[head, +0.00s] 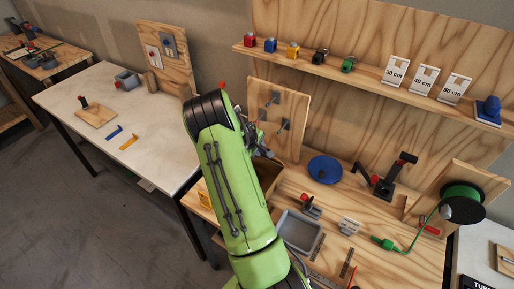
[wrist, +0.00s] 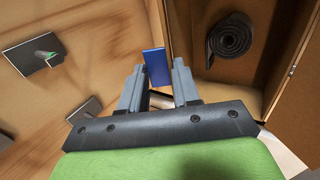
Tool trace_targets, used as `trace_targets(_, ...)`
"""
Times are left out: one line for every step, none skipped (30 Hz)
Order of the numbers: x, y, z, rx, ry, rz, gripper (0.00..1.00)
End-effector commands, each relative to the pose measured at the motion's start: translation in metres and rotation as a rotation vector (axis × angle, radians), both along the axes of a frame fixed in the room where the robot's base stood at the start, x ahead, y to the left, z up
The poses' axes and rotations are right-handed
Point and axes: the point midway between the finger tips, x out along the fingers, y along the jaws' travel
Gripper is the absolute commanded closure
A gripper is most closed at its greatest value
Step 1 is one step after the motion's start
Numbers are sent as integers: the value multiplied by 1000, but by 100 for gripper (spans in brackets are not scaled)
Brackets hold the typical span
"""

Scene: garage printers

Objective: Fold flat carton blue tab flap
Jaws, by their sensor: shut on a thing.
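The blue tab (wrist: 155,67) is between the two grey fingers of my gripper (wrist: 158,82) in the wrist view, and the fingers are shut on it. The brown carton (wrist: 292,60) stands open at the right of that view, with a rolled black thing (wrist: 228,47) inside. I cannot tell the angle of the flap that bears the tab. In the head view my green arm hides most of the carton (head: 268,174), and the tab does not show there.
An upright wooden panel with metal hooks (head: 284,125) stands behind the carton. The bench also holds a grey tray (head: 299,231), a blue disc (head: 325,169) and a green spool (head: 461,197). A shelf (head: 370,75) hangs above. A white table (head: 75,97) stands at left.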

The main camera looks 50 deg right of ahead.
Motion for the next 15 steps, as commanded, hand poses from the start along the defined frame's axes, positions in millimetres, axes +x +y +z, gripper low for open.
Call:
trace_targets(-1, -4, 5, 29, 2, -3, 99)
trace_targets(0, -6, 6, 50, 4, -2, 99)
trace_targets(0, -8, 7, 78, 6, -2, 99)
trace_targets(0, -9, 7, 100, 8, -2, 99)
trace_targets(0, -11, 8, 122, 10, -2, 99)
trace_targets(1, -13, 8, 149, 13, -2, 99)
trace_targets(1, -15, 8, 170, 15, -2, 99)
trace_targets(1, -16, 8, 191, 16, -1, 99)
trace_targets(1, -19, 8, 217, 19, -2, 99)
trace_targets(1, -20, 8, 237, 21, -2, 99)
trace_targets(1, -21, 8, 255, 23, -2, 99)
trace_targets(1, -23, 8, 280, 24, -1, 99)
trace_targets(1, -24, 8, 297, 27, -1, 99)
trace_targets(2, -25, 8, 313, 28, 0, 99)
trace_targets(2, -27, 8, 331, 30, -1, 99)
